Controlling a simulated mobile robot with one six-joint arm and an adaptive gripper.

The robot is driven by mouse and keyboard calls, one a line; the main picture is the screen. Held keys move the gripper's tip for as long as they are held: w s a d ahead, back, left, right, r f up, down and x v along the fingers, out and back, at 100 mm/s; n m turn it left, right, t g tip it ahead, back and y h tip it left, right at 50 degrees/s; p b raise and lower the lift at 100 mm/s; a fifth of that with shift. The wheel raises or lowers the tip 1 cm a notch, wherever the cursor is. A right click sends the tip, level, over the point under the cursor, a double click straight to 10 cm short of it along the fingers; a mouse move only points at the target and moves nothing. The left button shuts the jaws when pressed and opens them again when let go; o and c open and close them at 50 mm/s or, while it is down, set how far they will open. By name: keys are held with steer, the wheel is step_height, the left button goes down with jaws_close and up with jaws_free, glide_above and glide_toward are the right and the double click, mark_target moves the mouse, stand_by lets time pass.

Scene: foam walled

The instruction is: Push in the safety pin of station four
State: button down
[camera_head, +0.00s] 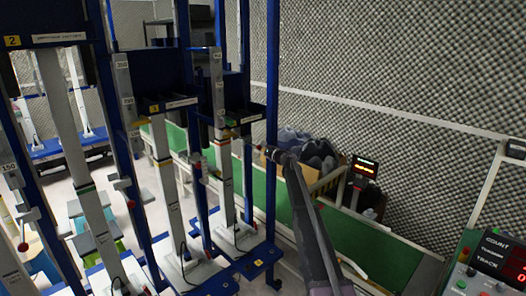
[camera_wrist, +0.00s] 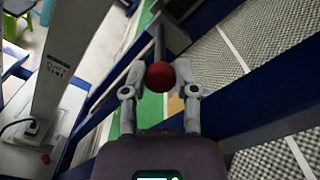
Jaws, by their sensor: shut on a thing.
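The safety pin of station four shows in the wrist view as a red ball knob (camera_wrist: 160,77) on a thin grey rod (camera_wrist: 159,42). My gripper (camera_wrist: 160,88) has its two fingertips closed around the knob, one on each side. The knob is very small there, at the fingertips. How deep the rod sits is not clear.
More stations with grey columns (camera_head: 165,180) stand to the left, with small red knobs (camera_head: 130,204) on them. A green-topped bench (camera_head: 350,235) runs behind my arm. A cardboard box with dark items (camera_head: 305,150) stands beyond. A control panel (camera_head: 490,265) is at the lower right.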

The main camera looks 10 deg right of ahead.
steer(key=shift+s, duration=0.1)
steer(key=shift+c, duration=1.9)
jaws_free()
steer(key=v, duration=1.2)
